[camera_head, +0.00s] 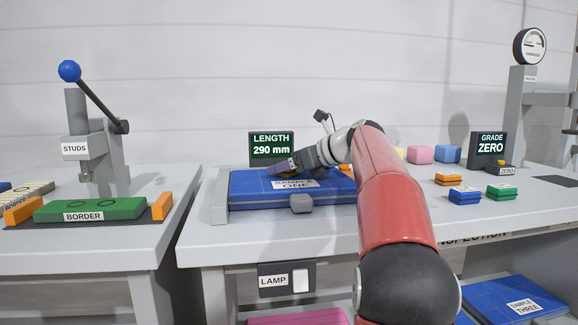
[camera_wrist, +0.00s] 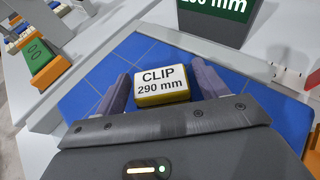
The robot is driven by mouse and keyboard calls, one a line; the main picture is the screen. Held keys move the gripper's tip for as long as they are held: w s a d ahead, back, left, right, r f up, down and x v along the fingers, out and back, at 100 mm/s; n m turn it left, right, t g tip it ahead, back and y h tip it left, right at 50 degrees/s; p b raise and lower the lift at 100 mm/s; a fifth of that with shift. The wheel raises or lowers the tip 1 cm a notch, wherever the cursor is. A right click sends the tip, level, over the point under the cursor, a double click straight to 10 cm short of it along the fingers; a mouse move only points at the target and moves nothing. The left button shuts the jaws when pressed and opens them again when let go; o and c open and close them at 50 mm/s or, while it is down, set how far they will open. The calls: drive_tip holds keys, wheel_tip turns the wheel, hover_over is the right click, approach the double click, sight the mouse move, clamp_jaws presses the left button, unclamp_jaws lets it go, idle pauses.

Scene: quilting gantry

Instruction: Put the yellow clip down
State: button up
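The yellow clip (camera_wrist: 162,99) shows in the wrist view between the two fingers of my gripper (camera_wrist: 161,80). Its white top label reads CLIP 290 mm. In the head view my gripper (camera_head: 285,168) is low over the back of sample one (camera_head: 250,192), and the clip is mostly hidden there.
A display (camera_head: 271,148) reading LENGTH 290 mm stands behind the sample. A grey block (camera_head: 302,203) sits at its front edge. Small orange (camera_head: 448,179), blue (camera_head: 464,195) and green (camera_head: 501,191) blocks lie to the right. A gap separates this bench from the left one.

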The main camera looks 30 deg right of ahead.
drive_tip(key=shift+o, duration=0.2)
drive_tip(key=shift+r, duration=0.15)
drive_tip(key=shift+s+d+r, duration=0.15)
drive_tip(key=shift+s, duration=0.1)
drive_tip(key=p+v, duration=0.1)
drive_tip(key=v, duration=1)
drive_tip(key=shift+s+d, duration=0.1)
drive_tip(key=shift+s, duration=0.1)
